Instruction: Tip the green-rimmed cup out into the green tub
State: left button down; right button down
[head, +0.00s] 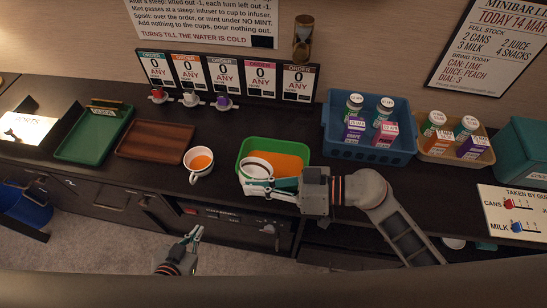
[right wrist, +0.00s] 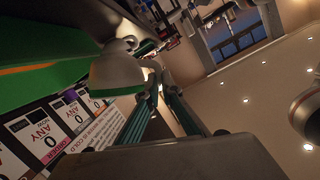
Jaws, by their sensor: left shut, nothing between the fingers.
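The green tub (head: 242,152) stands on the counter with orange liquid spread in it. My right gripper (head: 272,185) is shut on the green-rimmed cup (head: 257,167) and holds it over the tub's left front part. The cup looks tilted; I cannot tell whether anything is left inside. In the right wrist view the white cup (right wrist: 118,78) is at the fingers (right wrist: 160,105), with the green tub wall (right wrist: 45,75) beside it. My left gripper (head: 193,236) is shut and empty, low in front of the counter.
A white cup of orange liquid (head: 199,172) stands left of the tub. Further left are a brown tray (head: 155,140) and a green tray (head: 92,135). A blue crate (head: 369,145) of bottles and cartons stands right of the tub. An hourglass (head: 303,38) is at the wall.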

jog(key=s+a+f+n+t+h, duration=0.1)
jog(key=s+a+f+n+h, duration=0.1)
jog(key=s+a+f+n, duration=0.1)
jog(key=shift+s+f+t+h, duration=0.35)
jog(key=shift+s+f, duration=0.35)
jog(key=shift+f, duration=0.5)
